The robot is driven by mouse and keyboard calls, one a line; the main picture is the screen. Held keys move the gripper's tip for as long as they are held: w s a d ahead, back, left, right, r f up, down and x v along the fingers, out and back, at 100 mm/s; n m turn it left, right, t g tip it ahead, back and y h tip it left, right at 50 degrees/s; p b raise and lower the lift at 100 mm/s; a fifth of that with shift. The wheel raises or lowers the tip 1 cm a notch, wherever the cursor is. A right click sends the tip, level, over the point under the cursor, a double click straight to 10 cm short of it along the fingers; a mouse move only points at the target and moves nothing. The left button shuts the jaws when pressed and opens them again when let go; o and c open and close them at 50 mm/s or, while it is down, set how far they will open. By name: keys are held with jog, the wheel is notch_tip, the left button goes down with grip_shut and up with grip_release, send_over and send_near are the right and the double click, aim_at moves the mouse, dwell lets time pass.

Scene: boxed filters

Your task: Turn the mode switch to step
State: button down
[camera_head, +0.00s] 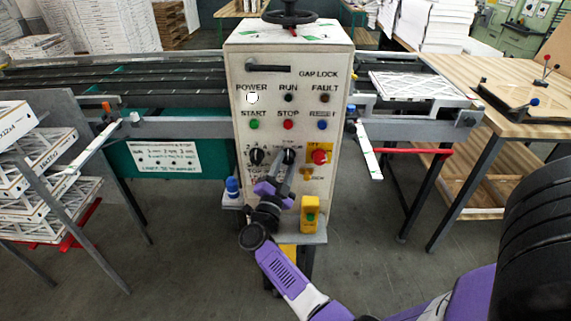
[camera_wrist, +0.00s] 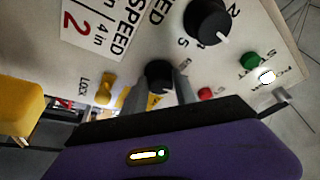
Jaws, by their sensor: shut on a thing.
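The mode switch is a black rotary knob (camera_head: 289,155) in the lower middle of the white control panel (camera_head: 300,58). My gripper (camera_head: 287,165) reaches up to it from below, and the fingers cover part of it and its labels. In the wrist view the knob (camera_wrist: 159,72) sits between the two grey fingertips (camera_wrist: 160,84), which are shut on its sides. The direction of the knob's pointer and the step label cannot be made out.
A black numbered dial (camera_head: 256,156) is left of the switch and also shows in the wrist view (camera_wrist: 207,18). A red knob on yellow (camera_head: 320,157) is close on the right. The yellow lock (camera_wrist: 104,92) is nearby. A yellow box (camera_head: 309,213) stands on the ledge below; the white power lamp (camera_head: 252,98) is lit.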

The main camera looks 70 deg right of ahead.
jog(key=shift+d+r, duration=0.15)
jog(key=c, duration=1.2)
grip_release()
jog(key=shift+o, duration=1.2)
jog(key=shift+d, duration=0.15)
jog(key=shift+a, duration=0.2)
jog(key=b+v, duration=0.1)
jog(key=v, duration=0.6)
jog(key=shift+a, duration=0.25)
